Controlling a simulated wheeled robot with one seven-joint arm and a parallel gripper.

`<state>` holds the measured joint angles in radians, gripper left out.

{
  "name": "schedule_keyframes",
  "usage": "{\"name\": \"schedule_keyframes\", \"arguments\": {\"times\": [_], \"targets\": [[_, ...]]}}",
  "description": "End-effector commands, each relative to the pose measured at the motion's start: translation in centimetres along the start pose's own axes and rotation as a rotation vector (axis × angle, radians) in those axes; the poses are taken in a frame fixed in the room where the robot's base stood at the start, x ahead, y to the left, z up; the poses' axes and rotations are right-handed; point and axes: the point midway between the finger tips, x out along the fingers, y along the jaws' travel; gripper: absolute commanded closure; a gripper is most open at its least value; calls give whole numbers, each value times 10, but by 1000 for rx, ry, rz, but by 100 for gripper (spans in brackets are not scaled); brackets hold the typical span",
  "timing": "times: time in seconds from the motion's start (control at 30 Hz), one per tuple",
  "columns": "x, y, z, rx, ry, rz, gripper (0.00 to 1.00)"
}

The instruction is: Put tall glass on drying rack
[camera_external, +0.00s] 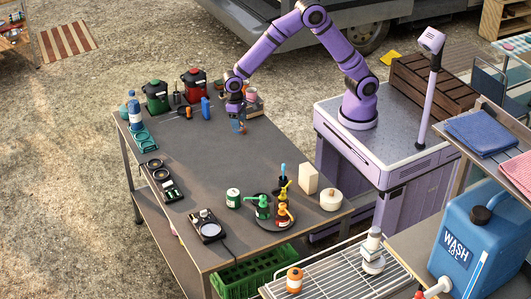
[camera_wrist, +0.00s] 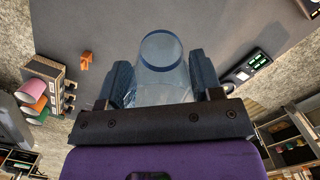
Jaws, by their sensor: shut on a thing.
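My gripper (camera_external: 237,115) is over the far right part of the grey table, pointing down. In the wrist view its two dark fingers (camera_wrist: 163,84) are shut on the tall glass (camera_wrist: 161,48), a clear bluish tumbler between them with its round rim facing away from the wrist. In the outside view the glass is small and mostly hidden by the fingers; I cannot tell whether it touches the table. The drying rack (camera_external: 335,284), a pale wire rack, is at the lower right, beyond the table's near end and far from my gripper.
An orange-capped jar (camera_external: 295,280) and a white bottle (camera_external: 373,250) stand on the rack. The table (camera_external: 220,160) is clear in the middle. A round tray (camera_external: 268,225) with several bottles, a cream box (camera_external: 308,179) and a round pot (camera_external: 331,199) stand near its near end.

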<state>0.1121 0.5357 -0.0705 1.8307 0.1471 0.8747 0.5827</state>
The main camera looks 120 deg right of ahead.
Motion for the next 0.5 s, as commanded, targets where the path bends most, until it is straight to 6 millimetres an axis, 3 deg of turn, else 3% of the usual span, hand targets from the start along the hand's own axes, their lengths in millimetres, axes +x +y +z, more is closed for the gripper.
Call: {"name": "schedule_keyframes", "arguments": {"times": [0.27, 0.5], "targets": [[2, -95, 24, 83, 0, -11, 65], [8, -196, 73, 185, 0, -23, 65]]}}
